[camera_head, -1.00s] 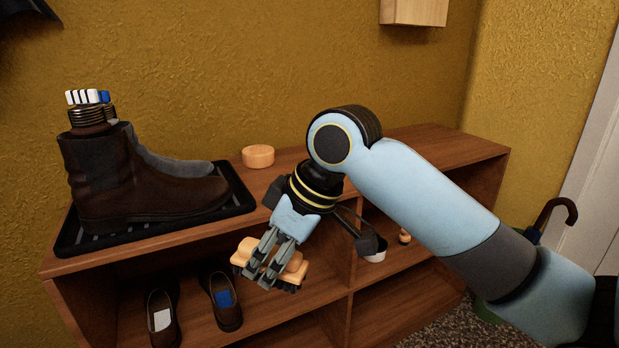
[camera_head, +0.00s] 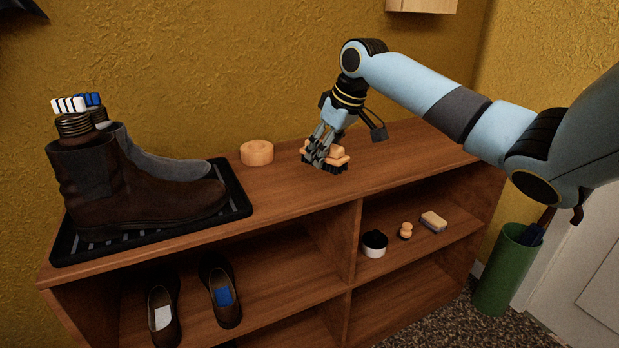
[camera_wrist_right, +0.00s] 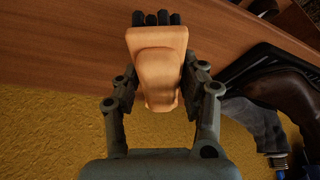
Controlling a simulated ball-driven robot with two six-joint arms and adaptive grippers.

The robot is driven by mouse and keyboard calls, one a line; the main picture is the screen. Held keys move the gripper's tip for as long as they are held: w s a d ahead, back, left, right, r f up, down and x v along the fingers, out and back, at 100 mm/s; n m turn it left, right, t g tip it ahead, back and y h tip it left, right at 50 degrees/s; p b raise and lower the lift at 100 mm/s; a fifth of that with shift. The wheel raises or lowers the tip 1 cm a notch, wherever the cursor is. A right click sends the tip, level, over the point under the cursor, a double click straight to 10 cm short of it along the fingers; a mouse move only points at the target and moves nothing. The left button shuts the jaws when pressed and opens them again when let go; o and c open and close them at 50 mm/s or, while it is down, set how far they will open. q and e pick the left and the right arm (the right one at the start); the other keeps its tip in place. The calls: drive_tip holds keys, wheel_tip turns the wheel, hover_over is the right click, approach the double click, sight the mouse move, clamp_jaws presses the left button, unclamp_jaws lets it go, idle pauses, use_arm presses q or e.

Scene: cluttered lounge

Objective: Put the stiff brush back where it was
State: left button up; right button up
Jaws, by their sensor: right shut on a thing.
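The stiff brush (camera_head: 340,158) has a pale wooden back and dark bristles. My right gripper (camera_head: 319,157) is shut on it at the top of the wooden shelf unit (camera_head: 400,160), right of the round wooden piece. The bristles point down; I cannot tell whether they touch the board. In the right wrist view the brush (camera_wrist_right: 158,70) sits between the two fingers of my right gripper (camera_wrist_right: 158,90), its dark bristles showing at the far end. My left gripper is not in view.
A round wooden piece (camera_head: 257,152) stands left of the brush. Brown boots (camera_head: 140,190) stand on a black tray (camera_head: 240,190) at the left. A dark pot (camera_head: 374,243), small wooden knob (camera_head: 405,231) and pale block (camera_head: 433,221) sit on the shelf below. The top's right part is clear.

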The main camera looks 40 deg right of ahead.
hover_over(310, 185)
wheel_tip(310, 185, down, 3)
drive_tip(key=shift+w+r+b, duration=0.1)
drive_tip(key=shift+r+b, duration=0.1)
drive_tip(key=shift+b, duration=0.2)
wheel_tip(310, 185, down, 4)
drive_tip(key=shift+b, duration=0.4)
drive_tip(key=shift+r, duration=0.1)
drive_tip(key=o, duration=1.2)
drive_tip(key=p+v, duration=0.3)
drive_tip(key=v, duration=0.9)
